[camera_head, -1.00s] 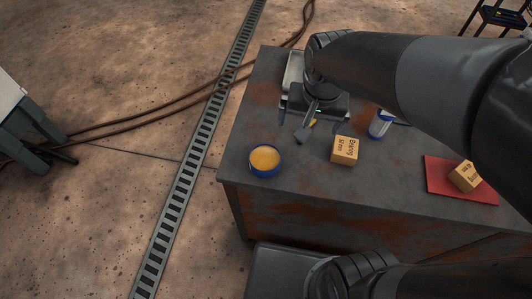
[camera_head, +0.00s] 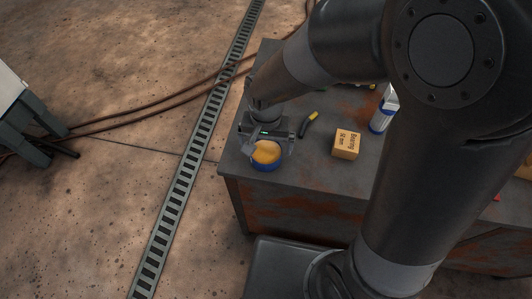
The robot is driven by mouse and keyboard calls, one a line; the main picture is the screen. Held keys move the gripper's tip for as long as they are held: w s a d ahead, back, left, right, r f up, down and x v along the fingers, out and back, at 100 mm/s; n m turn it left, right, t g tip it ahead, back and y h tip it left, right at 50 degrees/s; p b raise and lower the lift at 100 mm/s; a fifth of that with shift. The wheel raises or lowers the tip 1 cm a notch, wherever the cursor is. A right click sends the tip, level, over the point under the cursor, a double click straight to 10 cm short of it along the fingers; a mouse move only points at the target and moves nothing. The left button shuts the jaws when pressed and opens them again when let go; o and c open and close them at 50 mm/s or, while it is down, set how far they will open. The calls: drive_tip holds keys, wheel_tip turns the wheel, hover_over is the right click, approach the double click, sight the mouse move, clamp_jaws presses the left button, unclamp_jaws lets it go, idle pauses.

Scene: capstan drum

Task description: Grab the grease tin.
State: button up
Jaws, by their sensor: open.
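The grease tin (camera_head: 265,163) is a short round blue tin with yellow-orange grease on top. It stands upright near the front left corner of the dark, rust-stained workbench (camera_head: 290,198). My gripper (camera_head: 267,150) is directly over the tin, pointing down, with its fingers spread to either side of the tin's top. The gripper is open. I cannot tell whether the fingers touch the tin. The tin's far rim is partly hidden by the gripper.
A yellow bearing box (camera_head: 346,143) stands right of the tin. A tool with a black and yellow handle (camera_head: 308,124) lies behind, and a blue and white canister (camera_head: 382,118) stands further right. My arm hides much of the bench's right side.

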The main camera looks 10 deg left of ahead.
sight(266, 152)
drive_tip(key=shift+w+a+f, duration=0.1)
drive_tip(key=shift+w+f, duration=0.05)
drive_tip(key=shift+f, duration=1.15)
drive_tip(key=shift+w+f, duration=0.1)
drive_tip(key=shift+f, duration=1.2)
drive_tip(key=c, duration=1.2)
drive_tip(key=shift+r, duration=0.1)
drive_tip(key=shift+c, duration=0.2)
